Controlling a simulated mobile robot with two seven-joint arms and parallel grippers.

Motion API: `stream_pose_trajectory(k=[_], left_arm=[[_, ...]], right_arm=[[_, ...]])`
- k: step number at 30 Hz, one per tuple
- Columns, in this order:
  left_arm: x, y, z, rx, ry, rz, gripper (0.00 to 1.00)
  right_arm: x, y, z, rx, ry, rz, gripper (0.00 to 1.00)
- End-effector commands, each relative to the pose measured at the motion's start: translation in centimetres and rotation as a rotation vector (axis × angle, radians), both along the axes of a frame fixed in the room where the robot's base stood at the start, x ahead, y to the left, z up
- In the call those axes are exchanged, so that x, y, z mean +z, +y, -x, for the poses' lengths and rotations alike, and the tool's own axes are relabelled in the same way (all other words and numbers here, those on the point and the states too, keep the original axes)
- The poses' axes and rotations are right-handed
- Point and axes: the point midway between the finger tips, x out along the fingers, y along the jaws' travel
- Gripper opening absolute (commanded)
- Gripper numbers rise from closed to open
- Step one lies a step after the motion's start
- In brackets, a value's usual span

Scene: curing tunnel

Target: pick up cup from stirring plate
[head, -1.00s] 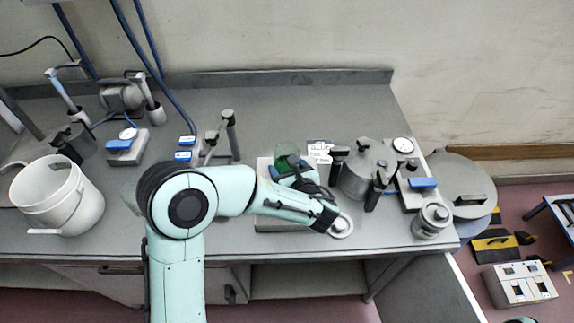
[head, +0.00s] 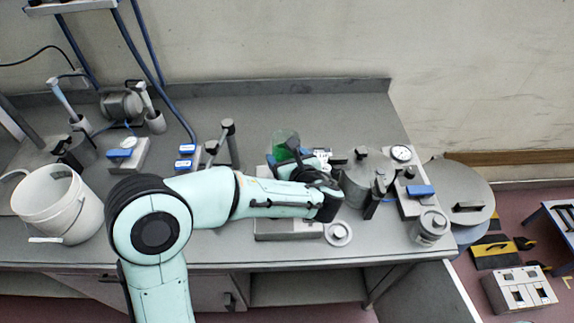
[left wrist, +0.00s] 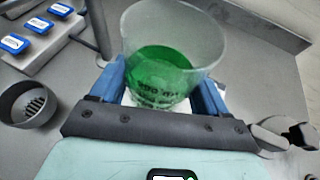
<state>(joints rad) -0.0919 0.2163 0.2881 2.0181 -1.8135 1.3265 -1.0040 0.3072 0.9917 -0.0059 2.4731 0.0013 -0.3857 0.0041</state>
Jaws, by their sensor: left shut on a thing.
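The cup (head: 284,143) is a clear beaker with green liquid, at the middle of the bench in the head view. In the left wrist view the cup (left wrist: 172,50) stands between the blue fingers of my left gripper (left wrist: 165,85), which is shut on it. The left gripper in the head view (head: 298,160) is partly hidden by my own wrist. The stirring plate (head: 285,232) is a grey box, mostly covered by my left arm. Whether the cup touches the plate is hidden. My right gripper is not in view.
A grey lidded pot (head: 360,180) and a clamp-like stand (head: 375,192) are close right of the gripper. A white bucket (head: 62,205) stands at left. The bench behind the cup is clear.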

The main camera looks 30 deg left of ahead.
Motion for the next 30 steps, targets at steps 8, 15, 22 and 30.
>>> stream_pose_trajectory(k=[8,15,22,30], left_arm=[[4.2,0.0,0.0,0.000,-0.005,0.001,0.40],[7.2,0.0,0.0,0.000,-0.004,0.001,0.40],[9.5,0.0,0.0,0.000,-0.004,0.001,0.40],[11.2,0.0,0.0,-0.001,-0.002,0.000,0.40]], right_arm=[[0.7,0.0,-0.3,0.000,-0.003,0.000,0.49],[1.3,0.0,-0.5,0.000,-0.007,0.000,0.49],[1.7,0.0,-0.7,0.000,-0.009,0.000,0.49],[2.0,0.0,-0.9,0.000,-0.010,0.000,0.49]])
